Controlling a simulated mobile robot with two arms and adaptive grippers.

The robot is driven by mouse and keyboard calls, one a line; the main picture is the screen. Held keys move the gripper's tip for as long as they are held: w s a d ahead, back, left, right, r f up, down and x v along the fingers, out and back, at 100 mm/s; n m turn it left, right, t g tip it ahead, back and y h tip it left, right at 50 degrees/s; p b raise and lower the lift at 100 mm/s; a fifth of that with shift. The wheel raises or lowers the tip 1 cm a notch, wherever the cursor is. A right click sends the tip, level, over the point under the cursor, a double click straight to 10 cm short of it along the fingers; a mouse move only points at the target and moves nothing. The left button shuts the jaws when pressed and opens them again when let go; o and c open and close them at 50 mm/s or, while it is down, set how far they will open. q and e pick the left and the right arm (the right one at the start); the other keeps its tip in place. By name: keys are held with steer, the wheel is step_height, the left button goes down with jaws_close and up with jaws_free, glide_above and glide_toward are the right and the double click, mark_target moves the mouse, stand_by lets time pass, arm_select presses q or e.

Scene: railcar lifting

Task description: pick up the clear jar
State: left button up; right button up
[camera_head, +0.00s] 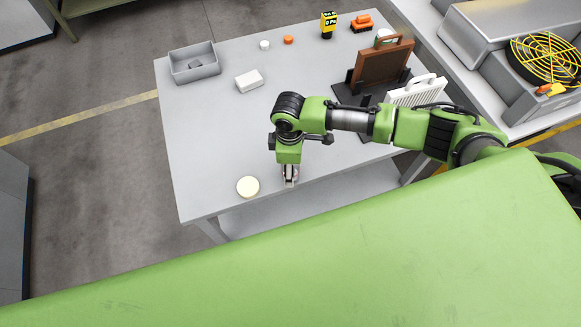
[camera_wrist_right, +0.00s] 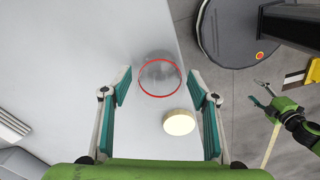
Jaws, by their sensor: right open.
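The clear jar (camera_wrist_right: 160,78) shows in the right wrist view as a see-through round shape with a thin red ring, on the light grey table near its edge. My right gripper (camera_wrist_right: 163,92) is open, with its two teal-padded fingers on either side of the jar in the picture and nothing held. In the head view my right gripper (camera_head: 290,178) points down over the table's near edge, and the jar is not clearly visible there. My left gripper (camera_wrist_right: 262,93) shows at the right of the wrist view, off the table, fingers apart and empty.
A cream round lid (camera_head: 248,187) lies close beside the jar. A grey bin (camera_head: 194,64), a white box (camera_head: 249,80), small caps and a yellow-black device (camera_head: 328,24) stand farther back. A brown panel on a black stand (camera_head: 382,66) stands right. The table's left middle is clear.

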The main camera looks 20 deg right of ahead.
steer(key=shift+f, duration=0.35)
steer(key=c, duration=1.3)
steer(key=shift+r, duration=0.2)
